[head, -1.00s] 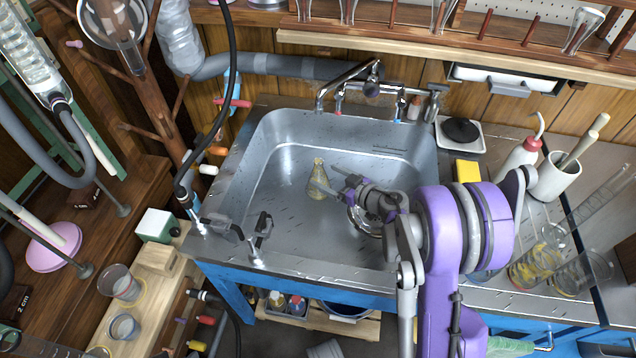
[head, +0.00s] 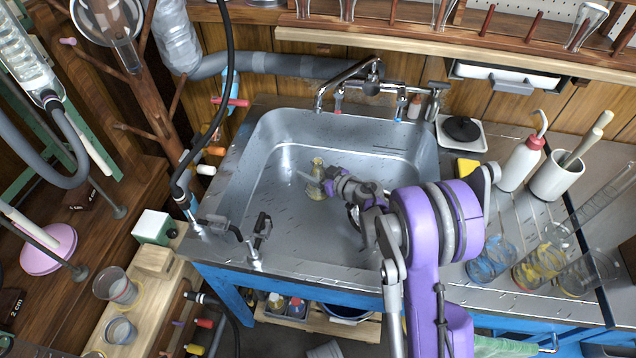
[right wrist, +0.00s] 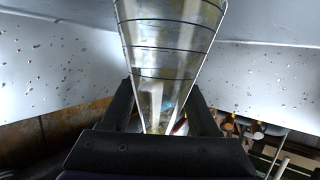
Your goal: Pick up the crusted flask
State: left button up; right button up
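The crusted flask (head: 316,191) is a small conical glass with a yellowish film, in the left middle of the sink basin (head: 290,225). My right gripper (head: 317,180) reaches it from the right, partly covering it in the head view. In the right wrist view the flask (right wrist: 170,45) fills the upper middle, with dark rings around its glass. Its narrow end runs down between the two black fingers of my right gripper (right wrist: 162,95). The fingers stand apart on either side, and I see no clear grip. My left gripper is out of view.
A faucet (head: 345,80) stands behind the basin. Stained beakers (head: 490,262), a wash bottle (head: 521,165) and a white pot (head: 557,177) crowd the right counter. The basin floor around the flask looks clear.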

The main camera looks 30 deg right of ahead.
grip_shut()
jog(key=shift+r, duration=0.15)
notch_tip(320, 180, up, 15)
jog(key=p, duration=0.5)
dwell(0.9)
